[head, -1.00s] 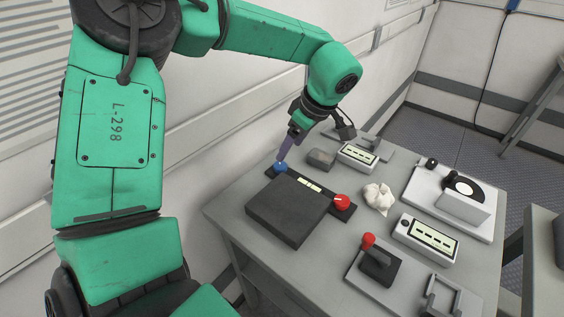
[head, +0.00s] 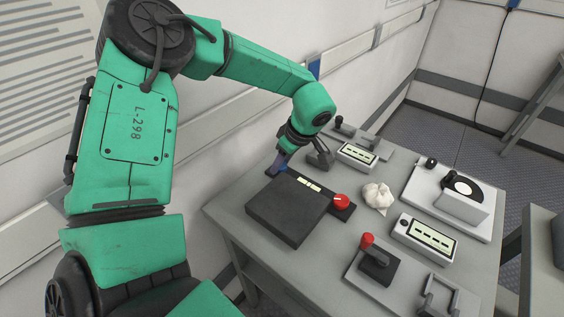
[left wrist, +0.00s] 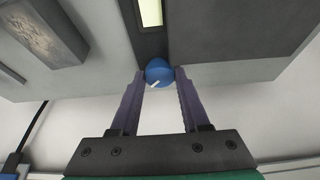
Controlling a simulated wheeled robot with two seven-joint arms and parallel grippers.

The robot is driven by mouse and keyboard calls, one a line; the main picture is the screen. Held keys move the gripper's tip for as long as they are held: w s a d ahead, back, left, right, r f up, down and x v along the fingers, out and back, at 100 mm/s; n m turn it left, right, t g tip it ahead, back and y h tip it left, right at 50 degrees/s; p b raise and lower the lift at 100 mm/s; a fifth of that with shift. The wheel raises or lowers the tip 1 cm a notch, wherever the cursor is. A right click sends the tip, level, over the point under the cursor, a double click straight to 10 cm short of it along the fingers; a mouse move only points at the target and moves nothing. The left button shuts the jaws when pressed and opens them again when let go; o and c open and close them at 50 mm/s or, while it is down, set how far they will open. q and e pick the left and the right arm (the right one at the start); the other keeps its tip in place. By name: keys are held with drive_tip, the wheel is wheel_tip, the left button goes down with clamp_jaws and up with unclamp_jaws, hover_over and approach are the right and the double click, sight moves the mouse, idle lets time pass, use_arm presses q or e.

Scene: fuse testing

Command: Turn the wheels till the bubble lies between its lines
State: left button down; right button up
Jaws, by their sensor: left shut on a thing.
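The levelling device is a dark box (head: 287,212) on the grey table with a strip of pale vial windows (head: 309,185) along its back edge. A red wheel (head: 341,201) with a white mark sits at the right end of the strip. A blue wheel (left wrist: 159,72) with a white mark is at the other end, between the fingers of my left gripper (left wrist: 160,85); the gripper also shows in the head view (head: 278,168). The gripper is shut on the blue wheel. The bubble is too small to make out. My right gripper is not in view.
A crumpled white cloth (head: 377,196) lies right of the red wheel. White meters (head: 424,238), a red-handled lever (head: 374,258) and a white dial instrument (head: 452,203) stand further right. The wall runs close behind the table's left side.

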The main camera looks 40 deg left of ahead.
use_arm(q)
drive_tip(key=shift+f+m+b, duration=0.2)
drive_tip(key=shift+m+b, duration=0.15)
drive_tip(key=shift+m, duration=0.15)
drive_tip(key=shift+r, duration=0.15)
drive_tip(key=shift+c, duration=1.9)
unclamp_jaws()
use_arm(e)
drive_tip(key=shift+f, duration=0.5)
use_arm(q)
drive_tip(key=shift+r, duration=0.1)
drive_tip(key=v, duration=1.4)
drive_tip(key=shift+s+d+r+b, duration=0.2)
drive_tip(key=shift+s+b, duration=0.1)
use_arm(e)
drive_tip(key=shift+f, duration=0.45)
